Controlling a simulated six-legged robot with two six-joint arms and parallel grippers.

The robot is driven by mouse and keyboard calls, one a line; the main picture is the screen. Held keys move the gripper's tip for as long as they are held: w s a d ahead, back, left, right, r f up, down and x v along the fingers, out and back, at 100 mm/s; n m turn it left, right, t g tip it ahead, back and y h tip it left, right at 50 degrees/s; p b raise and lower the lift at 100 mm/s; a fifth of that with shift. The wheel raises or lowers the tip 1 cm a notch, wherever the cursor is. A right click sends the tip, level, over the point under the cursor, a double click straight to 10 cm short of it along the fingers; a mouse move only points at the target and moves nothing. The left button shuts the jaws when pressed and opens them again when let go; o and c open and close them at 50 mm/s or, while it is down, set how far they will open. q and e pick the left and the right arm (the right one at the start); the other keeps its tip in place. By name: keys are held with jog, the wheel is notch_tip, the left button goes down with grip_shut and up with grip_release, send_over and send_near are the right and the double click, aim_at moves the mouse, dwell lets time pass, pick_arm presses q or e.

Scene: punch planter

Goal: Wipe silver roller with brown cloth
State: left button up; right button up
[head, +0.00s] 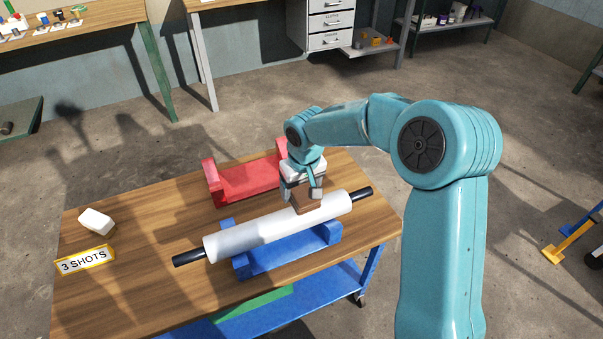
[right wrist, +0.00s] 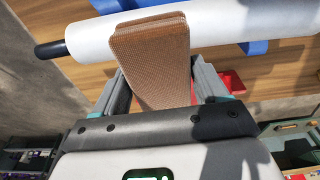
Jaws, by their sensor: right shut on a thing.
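The silver roller (head: 262,232) with black end shafts lies across a blue cradle (head: 290,250) on the wooden table; it also shows in the right wrist view (right wrist: 235,22). My right gripper (head: 304,188) is over the right part of the roller, shut on the brown cloth (head: 309,203). In the right wrist view the cloth (right wrist: 155,62) is a folded brown pad between the fingers, its far end overlapping the roller. Whether it presses on the roller I cannot tell for certain. My left gripper is not in view.
An empty red cradle (head: 248,181) stands behind the roller. A white block (head: 96,221) and a "3 SHOTS" sign (head: 86,260) are at the table's left. The wooden table top (head: 150,240) is clear between them and the roller.

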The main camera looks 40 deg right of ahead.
notch_tip(320, 180, up, 2)
jog(key=shift+s+a+r+p, duration=0.1)
jog(key=shift+p, duration=0.4)
jog(key=shift+r+p, duration=0.35)
jog(key=shift+r, duration=0.15)
